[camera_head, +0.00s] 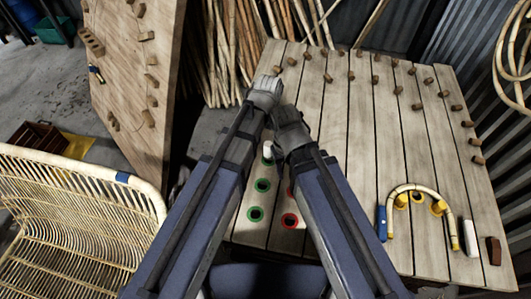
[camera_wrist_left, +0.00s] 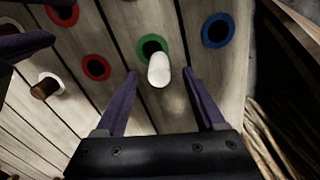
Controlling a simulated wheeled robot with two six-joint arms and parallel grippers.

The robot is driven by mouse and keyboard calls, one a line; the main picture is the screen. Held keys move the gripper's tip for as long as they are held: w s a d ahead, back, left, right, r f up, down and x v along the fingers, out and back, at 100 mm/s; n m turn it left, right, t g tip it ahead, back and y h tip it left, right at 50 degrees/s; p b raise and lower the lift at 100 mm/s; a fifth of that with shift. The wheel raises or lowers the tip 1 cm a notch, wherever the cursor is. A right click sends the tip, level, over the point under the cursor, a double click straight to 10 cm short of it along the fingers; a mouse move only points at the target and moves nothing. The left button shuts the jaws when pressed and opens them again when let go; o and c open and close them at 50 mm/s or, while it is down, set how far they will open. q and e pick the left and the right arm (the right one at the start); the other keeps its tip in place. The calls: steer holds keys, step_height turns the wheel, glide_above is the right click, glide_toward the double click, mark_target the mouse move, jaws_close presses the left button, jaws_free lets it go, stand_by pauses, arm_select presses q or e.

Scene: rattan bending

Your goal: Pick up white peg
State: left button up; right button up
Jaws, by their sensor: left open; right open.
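The white peg (camera_wrist_left: 159,70) stands in or at a green-ringed hole (camera_wrist_left: 151,46) in the plank table. In the left wrist view its rounded end sits between the tips of my left gripper (camera_wrist_left: 160,76), which is open, with a gap on both sides. In the head view the white peg (camera_head: 267,149) shows just below the grippers. My left gripper (camera_head: 265,92) is higher there, its fingertips hard to make out. My right gripper (camera_head: 290,120) is close beside it, open; its fingertips are hidden.
Green rings (camera_head: 255,214) and red rings (camera_head: 290,220) mark more holes. A brown peg (camera_wrist_left: 44,88) is in a white ring. A bent rattan piece (camera_head: 420,190), a blue block (camera_head: 381,223) and a white block (camera_head: 470,237) lie right. A rattan chair (camera_head: 75,220) stands left.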

arm_select(q)
step_height(320, 180, down, 2)
steer(key=shift+f+b, duration=0.1)
steer(key=shift+b, duration=0.4)
steer(key=shift+r, duration=0.2)
jaws_close()
